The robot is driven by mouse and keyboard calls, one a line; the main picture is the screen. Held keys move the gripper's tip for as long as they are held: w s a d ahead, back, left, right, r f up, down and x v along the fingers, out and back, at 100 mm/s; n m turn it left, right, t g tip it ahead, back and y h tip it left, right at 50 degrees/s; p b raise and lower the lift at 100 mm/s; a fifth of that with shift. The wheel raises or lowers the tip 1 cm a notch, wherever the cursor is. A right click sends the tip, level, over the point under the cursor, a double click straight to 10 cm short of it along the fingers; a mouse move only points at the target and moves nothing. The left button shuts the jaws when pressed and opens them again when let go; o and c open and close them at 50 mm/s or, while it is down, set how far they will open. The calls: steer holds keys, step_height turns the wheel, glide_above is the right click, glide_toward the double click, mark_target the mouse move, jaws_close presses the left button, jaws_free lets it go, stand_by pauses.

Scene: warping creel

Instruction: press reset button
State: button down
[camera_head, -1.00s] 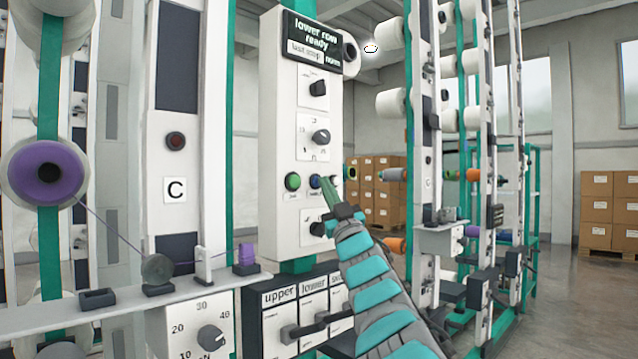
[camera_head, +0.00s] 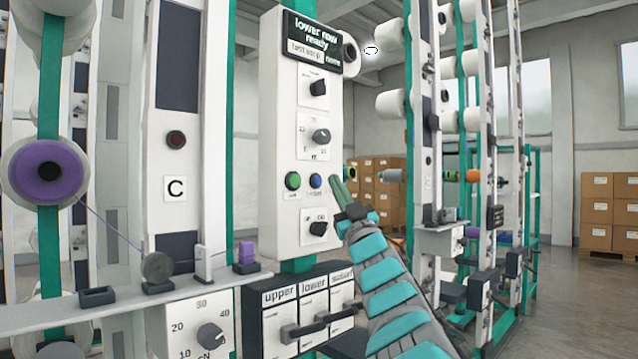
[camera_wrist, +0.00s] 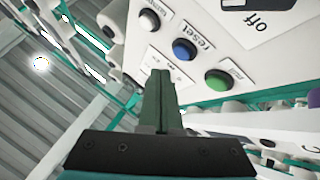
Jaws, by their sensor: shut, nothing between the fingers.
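The reset button is the blue round button (camera_head: 316,181) on the white control panel (camera_head: 283,120). In the wrist view the blue button (camera_wrist: 184,50) has the label "reset" beside it. A green button (camera_head: 293,181) sits to its left in the head view; the green button also shows in the wrist view (camera_wrist: 218,79). A white button (camera_wrist: 149,20) is on its other side. My gripper (camera_head: 338,180) is shut and empty, its green fingers just right of the blue button in the head view. In the wrist view the fingertips (camera_wrist: 162,76) appear below the blue button, apart from it.
A display (camera_head: 313,44) reading "lower row ready" tops the panel, with several black knobs below it. Levers (camera_head: 310,328) stand under the panel. A creel post (camera_head: 427,150) with bobbins rises to the right of my arm. Cartons (camera_head: 385,190) stand behind.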

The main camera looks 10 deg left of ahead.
steer(key=s+d, duration=0.2)
steer(key=shift+s+d, duration=0.1)
steer(key=shift+d, duration=0.2)
steer(key=shift+d, duration=0.1)
stand_by(0.6)
